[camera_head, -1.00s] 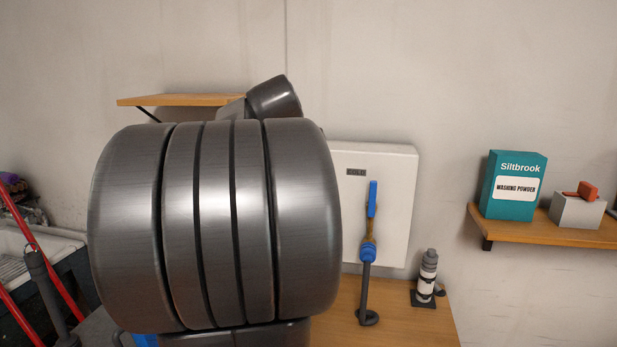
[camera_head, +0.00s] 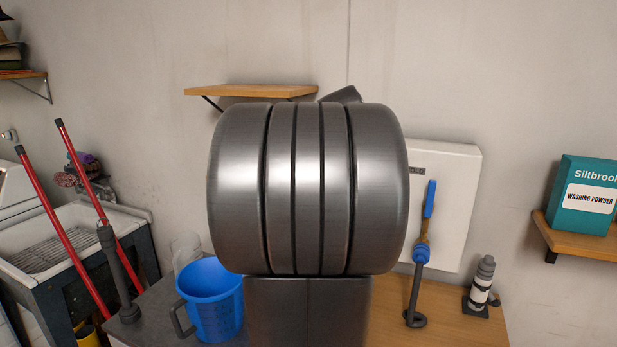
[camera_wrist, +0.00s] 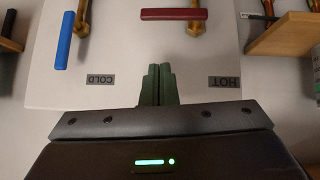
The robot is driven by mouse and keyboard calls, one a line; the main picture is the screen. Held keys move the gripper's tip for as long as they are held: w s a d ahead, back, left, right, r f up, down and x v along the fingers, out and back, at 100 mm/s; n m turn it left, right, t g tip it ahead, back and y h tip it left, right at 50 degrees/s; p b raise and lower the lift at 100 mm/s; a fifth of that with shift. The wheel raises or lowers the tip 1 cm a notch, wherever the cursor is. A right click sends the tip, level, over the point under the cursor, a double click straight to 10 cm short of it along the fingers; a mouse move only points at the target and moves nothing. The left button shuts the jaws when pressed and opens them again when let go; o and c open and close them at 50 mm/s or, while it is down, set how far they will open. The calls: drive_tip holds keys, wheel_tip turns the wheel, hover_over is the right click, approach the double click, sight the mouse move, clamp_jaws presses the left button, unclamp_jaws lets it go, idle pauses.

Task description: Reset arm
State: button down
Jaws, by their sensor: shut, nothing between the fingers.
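My gripper (camera_wrist: 158,84) shows in the wrist view with its two greenish fingers together and nothing between them. It is in front of a white panel (camera_wrist: 120,60) with COLD and HOT labels, which appear upside down there. A blue lever (camera_wrist: 70,38) is at the upper left and a red lever (camera_wrist: 173,14) at the top; the fingers appear apart from both. In the head view, my large metallic arm link fills the middle and hides my gripper and part of the panel (camera_head: 448,205). The blue lever (camera_head: 430,198) stands upright beside the COLD label.
A blue bucket (camera_head: 212,305) stands on the counter left of my arm. A sink (camera_head: 90,235) with red-handled tools is further left. A dark-and-white bottle (camera_head: 481,285) stands on the wooden worktop at right. Wall shelves hold washing powder (camera_head: 590,198) at right; another shelf (camera_head: 250,91) is behind my arm.

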wheel_tip(320, 180, down, 7)
drive_tip(key=w+d+b, duration=0.1)
drive_tip(key=w+b, duration=0.1)
drive_tip(key=shift+w+d+b, duration=0.25)
drive_tip(key=shift+d+b, duration=0.1)
